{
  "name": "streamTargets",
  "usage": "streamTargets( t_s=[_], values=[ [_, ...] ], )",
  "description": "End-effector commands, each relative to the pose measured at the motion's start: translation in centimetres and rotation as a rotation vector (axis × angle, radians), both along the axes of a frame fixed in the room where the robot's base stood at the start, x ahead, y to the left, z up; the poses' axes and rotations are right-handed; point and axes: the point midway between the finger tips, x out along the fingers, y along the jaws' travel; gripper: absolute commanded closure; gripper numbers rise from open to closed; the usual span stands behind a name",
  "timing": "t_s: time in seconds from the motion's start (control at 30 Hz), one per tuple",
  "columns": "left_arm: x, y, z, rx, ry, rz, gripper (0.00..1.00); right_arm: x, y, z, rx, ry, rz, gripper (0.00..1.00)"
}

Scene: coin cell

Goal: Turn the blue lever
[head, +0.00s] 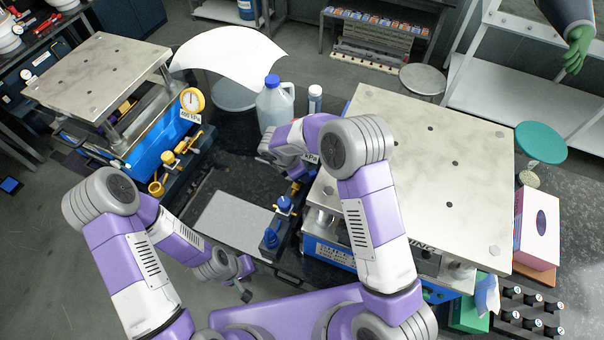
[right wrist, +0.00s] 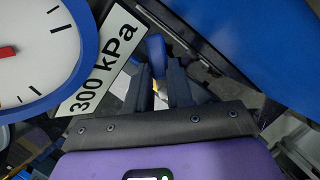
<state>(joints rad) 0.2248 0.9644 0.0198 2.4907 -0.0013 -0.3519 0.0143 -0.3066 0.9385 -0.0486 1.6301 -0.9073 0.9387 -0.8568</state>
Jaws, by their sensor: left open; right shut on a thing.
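The blue lever (right wrist: 155,47) shows in the right wrist view as a rounded blue end at the fingertips of my right gripper (right wrist: 160,75). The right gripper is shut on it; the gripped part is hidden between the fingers. In the head view my right arm hides most of this spot, at the left side of the right press (head: 430,165). Blue valve fittings (head: 271,239) stand just in front of it. My left gripper (head: 246,291) is open and empty, low over the front of the bench.
A blue-rimmed gauge (right wrist: 35,50) and a 300 kPa label (right wrist: 103,62) are close to the right gripper. The left press (head: 100,75) has yellow fittings (head: 168,160) and a yellow gauge (head: 192,100). A blue-capped jug (head: 274,103) stands behind my right arm. A grey mat (head: 232,220) is bare.

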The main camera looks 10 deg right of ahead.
Motion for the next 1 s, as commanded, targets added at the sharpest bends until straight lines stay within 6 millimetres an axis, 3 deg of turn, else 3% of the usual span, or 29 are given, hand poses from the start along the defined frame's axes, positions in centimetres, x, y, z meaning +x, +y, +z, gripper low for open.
streamTargets(
  t_s=[0.6, 1.0],
  values=[
    [0.0, 0.0, -1.9, 0.0, 0.0, 0.0, 0.57, -0.9, 0.1, 0.0, 0.0, -0.001, -0.567, 1.0],
    [0.0, 0.0, -2.2, 0.0, 0.0, 0.0, 0.57, -1.3, 0.2, 0.1, 0.0, -0.001, -0.793, 1.0]
  ],
)
